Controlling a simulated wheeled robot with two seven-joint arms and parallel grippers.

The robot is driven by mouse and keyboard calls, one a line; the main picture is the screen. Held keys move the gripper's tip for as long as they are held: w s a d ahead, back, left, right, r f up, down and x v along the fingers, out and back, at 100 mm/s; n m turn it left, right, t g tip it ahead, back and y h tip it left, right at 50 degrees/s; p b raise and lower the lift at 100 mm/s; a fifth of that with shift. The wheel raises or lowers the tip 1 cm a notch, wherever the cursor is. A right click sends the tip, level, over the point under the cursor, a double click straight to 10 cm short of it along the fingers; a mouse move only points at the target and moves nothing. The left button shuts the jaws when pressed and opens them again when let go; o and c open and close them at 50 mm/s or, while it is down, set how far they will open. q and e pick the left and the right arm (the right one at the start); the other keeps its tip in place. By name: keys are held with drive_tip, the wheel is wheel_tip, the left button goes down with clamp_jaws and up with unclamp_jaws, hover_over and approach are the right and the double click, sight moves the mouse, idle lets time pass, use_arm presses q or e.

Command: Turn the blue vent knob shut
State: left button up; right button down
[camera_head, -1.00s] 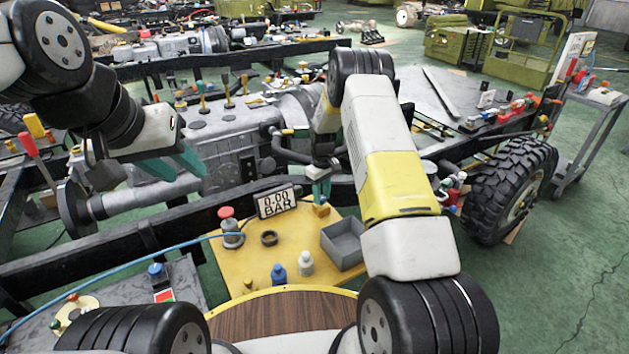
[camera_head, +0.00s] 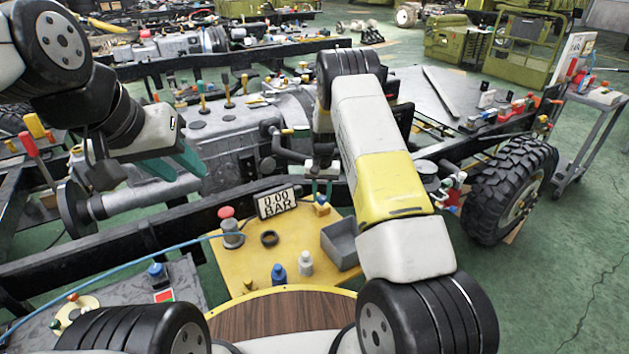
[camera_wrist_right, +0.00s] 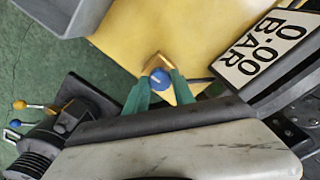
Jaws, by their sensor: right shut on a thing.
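The blue vent knob (camera_wrist_right: 159,78) sits on a brass-coloured block (camera_wrist_right: 157,64) at the back edge of the yellow board. The block also shows in the head view (camera_head: 321,209), where the knob itself is mostly hidden by the fingers. My right gripper (camera_wrist_right: 158,84) has its green fingers on either side of the knob and is shut on it. In the head view the right gripper (camera_head: 322,190) points down at the block. My left gripper (camera_head: 174,167) is open and empty, held high at the left, away from the knob.
A gauge display (camera_head: 276,203) reading 0.00 BAR stands just left of the block. The yellow board (camera_head: 212,262) also carries a red-topped button (camera_head: 228,226), a black ring (camera_head: 269,239), a grey bin (camera_head: 340,243), a blue bottle (camera_head: 279,274) and a white bottle (camera_head: 306,263).

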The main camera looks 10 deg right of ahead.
sight(322, 197)
drive_tip(key=shift+m, duration=0.4)
drive_tip(key=c, duration=1.1)
unclamp_jaws()
drive_tip(key=shift+o, duration=0.2)
drive_tip(key=shift+r, duration=0.1)
wheel_tip(322, 197, up, 8)
drive_tip(key=shift+f, duration=0.15)
